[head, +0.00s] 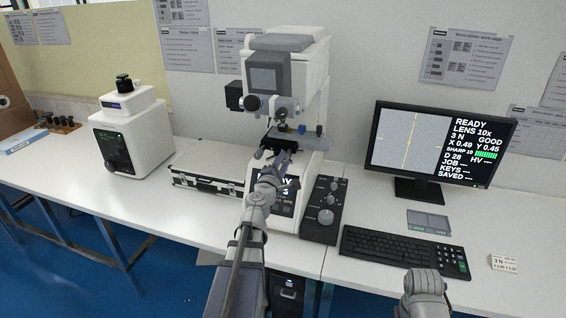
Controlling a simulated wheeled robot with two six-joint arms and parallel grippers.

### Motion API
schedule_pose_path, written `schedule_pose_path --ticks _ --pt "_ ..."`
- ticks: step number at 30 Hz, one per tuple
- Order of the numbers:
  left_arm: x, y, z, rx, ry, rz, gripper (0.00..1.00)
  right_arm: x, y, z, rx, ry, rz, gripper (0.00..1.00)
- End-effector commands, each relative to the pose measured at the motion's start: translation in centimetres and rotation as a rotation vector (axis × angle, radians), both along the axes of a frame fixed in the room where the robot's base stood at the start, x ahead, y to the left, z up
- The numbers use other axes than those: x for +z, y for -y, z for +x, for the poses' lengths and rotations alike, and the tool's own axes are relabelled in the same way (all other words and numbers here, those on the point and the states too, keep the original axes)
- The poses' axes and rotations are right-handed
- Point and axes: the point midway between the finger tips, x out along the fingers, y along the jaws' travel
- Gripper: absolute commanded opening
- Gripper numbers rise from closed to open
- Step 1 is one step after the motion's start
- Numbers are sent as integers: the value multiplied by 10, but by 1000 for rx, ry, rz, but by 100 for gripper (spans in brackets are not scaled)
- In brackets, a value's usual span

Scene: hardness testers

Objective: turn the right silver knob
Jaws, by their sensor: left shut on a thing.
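The hardness tester (310,85) stands at the middle of the bench, with its small stage (300,138) below the lens. My left gripper (281,158) is at the front of this stage and shut on a small silver knob there. The jaws hide most of that knob, so its angle cannot be read. The dark control box (318,232) to the right of the tester's base carries several round grey knobs, and my left gripper is apart from them. My right arm shows only as a grey link at the bottom right; its gripper is not in view.
A monitor (440,142) showing READY and a keyboard (400,250) are on the right. A white machine (132,130) stands at the left. The left front of the bench is clear.

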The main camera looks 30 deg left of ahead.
Motion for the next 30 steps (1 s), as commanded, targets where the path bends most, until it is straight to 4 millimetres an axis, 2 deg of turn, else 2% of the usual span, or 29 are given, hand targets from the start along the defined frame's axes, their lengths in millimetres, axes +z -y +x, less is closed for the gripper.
schedule_pose_path --ticks 30 --pt "0 1 -1 -1 -225 938 0 0 0 0 0 0 0 50"
